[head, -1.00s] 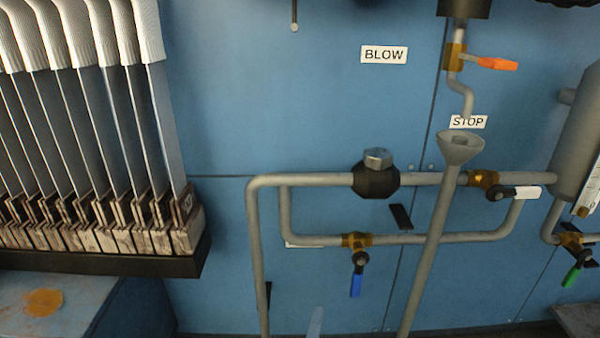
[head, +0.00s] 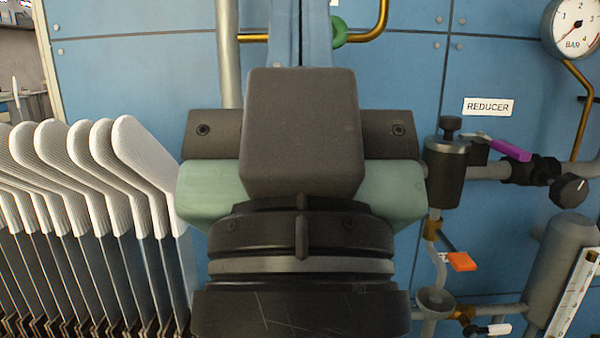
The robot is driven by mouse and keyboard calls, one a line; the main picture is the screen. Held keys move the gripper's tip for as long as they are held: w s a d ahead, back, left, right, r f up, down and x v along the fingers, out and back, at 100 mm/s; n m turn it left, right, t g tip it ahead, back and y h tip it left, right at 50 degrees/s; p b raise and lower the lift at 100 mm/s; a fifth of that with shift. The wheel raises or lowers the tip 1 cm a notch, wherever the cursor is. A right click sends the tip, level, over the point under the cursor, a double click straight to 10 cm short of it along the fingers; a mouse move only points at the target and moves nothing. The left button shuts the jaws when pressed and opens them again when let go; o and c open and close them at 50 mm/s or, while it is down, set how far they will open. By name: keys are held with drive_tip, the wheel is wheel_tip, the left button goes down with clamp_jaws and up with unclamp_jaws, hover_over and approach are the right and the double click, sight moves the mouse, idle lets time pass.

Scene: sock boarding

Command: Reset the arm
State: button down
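My gripper and wrist (head: 302,130) fill the middle of the head view, very close to the camera. I see a dark grey block, pale green side parts and black rings below it. The fingertips cannot be made out, so I cannot tell whether the gripper is open or shut, or whether it holds anything. A narrow blue upright piece shows just above the block; I cannot tell whether it belongs to the gripper or the wall.
A row of several white ribbed socks on flat boards (head: 135,145) stands at left. The blue wall (head: 130,75) carries pipes, a REDUCER label (head: 488,106), a pressure gauge (head: 572,28), a purple-handled valve (head: 508,148) and an orange handle (head: 461,262) at right.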

wheel_tip(320, 180, up, 35)
drive_tip(key=p, duration=3.3)
wheel_tip(320, 180, down, 70)
drive_tip(key=b, duration=7)
drive_tip(key=shift+s, duration=0.45)
drive_tip(key=c, duration=1.5)
unclamp_jaws()
drive_tip(key=shift+a, duration=0.1)
drive_tip(key=shift+c, duration=0.2)
